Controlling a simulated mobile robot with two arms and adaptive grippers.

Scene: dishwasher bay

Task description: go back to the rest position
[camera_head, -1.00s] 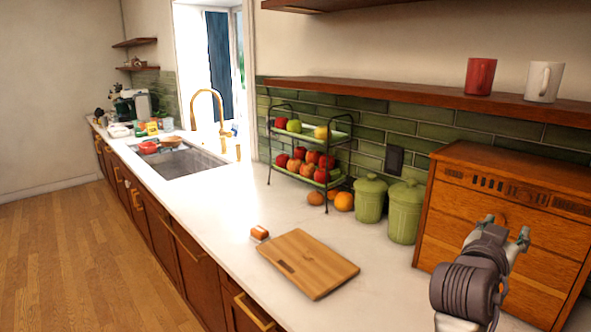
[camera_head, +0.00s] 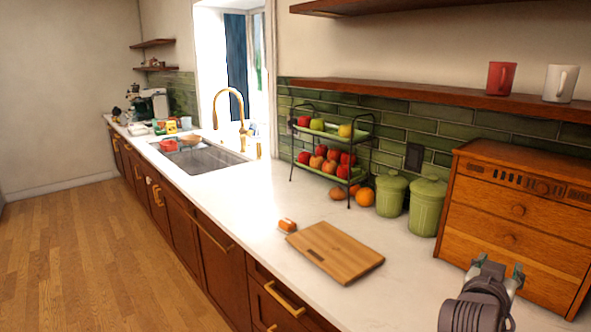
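My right gripper (camera_head: 497,269) is at the lower right of the head view, over the counter in front of the wooden drawer box (camera_head: 520,212). Its two fingers stand apart with nothing visible between them. My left gripper is not in the head view.
The white counter (camera_head: 240,212) holds a cutting board (camera_head: 336,251), a small orange-and-white item (camera_head: 287,225), green canisters (camera_head: 427,207) and a fruit rack (camera_head: 334,153). A sink (camera_head: 205,158) lies farther back. A shelf (camera_head: 440,97) carries two mugs. The wooden floor (camera_head: 90,250) at left is clear.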

